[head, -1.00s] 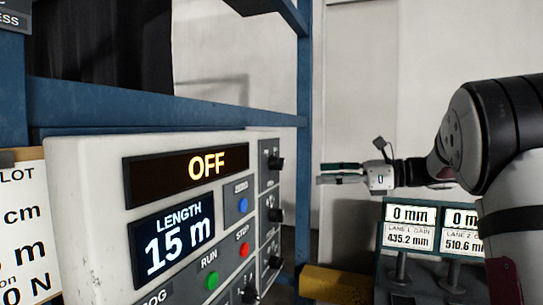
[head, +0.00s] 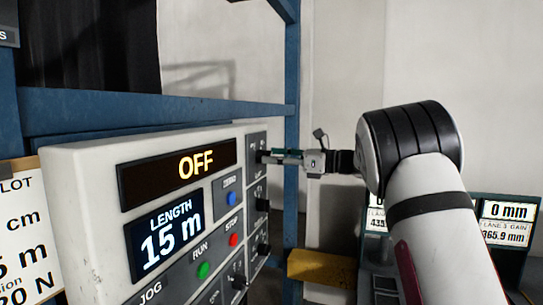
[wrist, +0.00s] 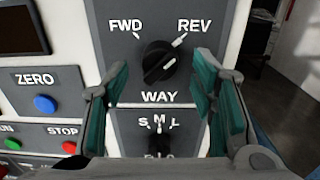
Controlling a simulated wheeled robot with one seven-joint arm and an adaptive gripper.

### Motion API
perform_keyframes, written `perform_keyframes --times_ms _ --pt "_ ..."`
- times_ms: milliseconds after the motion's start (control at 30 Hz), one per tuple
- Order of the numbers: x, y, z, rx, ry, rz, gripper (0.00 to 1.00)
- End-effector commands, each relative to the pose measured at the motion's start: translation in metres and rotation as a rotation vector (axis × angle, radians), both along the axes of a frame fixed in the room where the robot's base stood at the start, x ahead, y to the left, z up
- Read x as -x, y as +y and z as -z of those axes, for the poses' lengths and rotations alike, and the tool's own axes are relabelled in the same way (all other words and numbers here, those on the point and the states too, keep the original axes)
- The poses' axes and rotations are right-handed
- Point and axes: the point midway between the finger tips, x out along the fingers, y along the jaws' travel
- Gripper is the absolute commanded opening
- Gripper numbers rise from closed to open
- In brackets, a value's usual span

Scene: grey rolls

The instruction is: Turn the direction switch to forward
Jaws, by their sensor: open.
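The direction switch is a black round knob (wrist: 160,64) on a grey plate marked FWD, REV and WAY in the wrist view. Its white pointer line is turned up and right, toward REV. My gripper (wrist: 162,76) is open, with one green-padded finger to the left of the knob and one to the right. A gap shows between the knob and each finger. In the head view my gripper (head: 268,157) is at the top of the console's right-hand column of knobs, and its fingers largely hide the top knob.
The console (head: 85,165) reads OFF and 15 m. A blue ZERO button (head: 232,198), red STOP button (head: 233,240) and green RUN button (head: 203,270) lie left of the knobs. Below WAY is an S-M-L selector (wrist: 158,124). A blue frame post (head: 291,120) stands behind.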

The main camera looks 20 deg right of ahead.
Motion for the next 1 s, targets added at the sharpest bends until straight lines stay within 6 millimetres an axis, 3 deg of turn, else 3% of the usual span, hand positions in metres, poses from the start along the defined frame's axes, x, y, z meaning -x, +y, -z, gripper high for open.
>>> perform_keyframes --times_ms 200,467,500,700,1000 --pt "-0.0085 0.0124 0.0001 0.001 0.001 0.001 0.52" --pt "-0.0096 0.0137 0.0004 -0.001 0.001 0.001 0.52" --pt "-0.0095 0.0136 0.0004 -0.001 0.001 0.001 0.49" --pt "-0.0094 0.0136 0.0005 0.000 0.001 0.001 0.04" --pt "-0.0099 0.0134 0.0009 0.010 -0.015 0.001 0.03"
